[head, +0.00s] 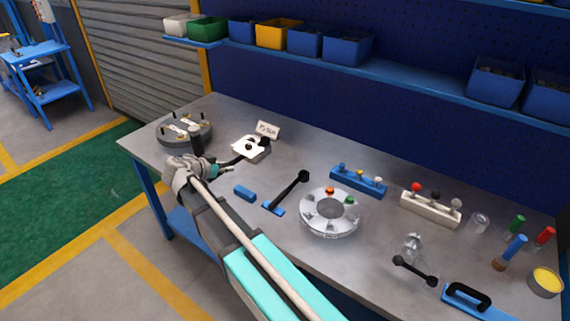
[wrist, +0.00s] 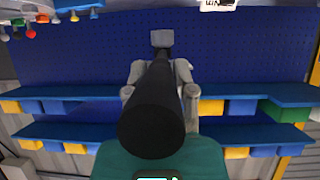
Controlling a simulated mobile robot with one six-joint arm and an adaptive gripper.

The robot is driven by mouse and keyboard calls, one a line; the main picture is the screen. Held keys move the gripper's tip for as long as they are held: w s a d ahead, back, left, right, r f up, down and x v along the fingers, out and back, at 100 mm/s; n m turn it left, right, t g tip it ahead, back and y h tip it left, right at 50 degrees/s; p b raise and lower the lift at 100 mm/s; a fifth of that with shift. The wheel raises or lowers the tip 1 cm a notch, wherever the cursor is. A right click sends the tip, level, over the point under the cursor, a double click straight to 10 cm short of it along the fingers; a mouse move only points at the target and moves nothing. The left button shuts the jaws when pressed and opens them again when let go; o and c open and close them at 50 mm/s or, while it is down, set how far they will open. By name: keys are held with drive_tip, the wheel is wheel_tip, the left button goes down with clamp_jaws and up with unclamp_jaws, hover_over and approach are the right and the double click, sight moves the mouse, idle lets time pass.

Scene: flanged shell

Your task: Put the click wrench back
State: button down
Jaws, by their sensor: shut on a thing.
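My gripper (head: 192,164) is over the left part of the bench in the head view and is shut. In the wrist view its grey fingers (wrist: 161,88) stand on both sides of a thick black bar, which I take to be the click wrench (wrist: 153,120). Its near end faces the camera, and a grey squarish piece shows at its far end. In the head view a short black upright piece of the wrench (head: 196,138) rises above the gripper; the rest is hidden. A white block (head: 250,148), with a black lever-like part by it, sits just right of the gripper.
A grey round flange (head: 170,134) with studs is behind the gripper. A small sign (head: 267,130), a blue block (head: 245,193), a black lever on a blue base (head: 288,190) and a silver flanged shell (head: 329,215) stand rightward. Bins line the shelf (head: 400,70) above.

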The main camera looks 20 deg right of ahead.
drive_tip(key=shift+s+a, duration=0.4)
drive_tip(key=shift+s, duration=0.15)
drive_tip(key=shift+w+d, duration=0.1)
drive_tip(key=a+f+b+x, duration=0.1)
drive_tip(key=b+x, duration=0.8)
drive_tip(key=x, duration=0.6)
drive_tip(key=shift+w+f, duration=0.3)
drive_tip(key=shift+f, duration=0.15)
drive_tip(key=shift+d, duration=0.1)
drive_tip(key=shift+f, duration=0.1)
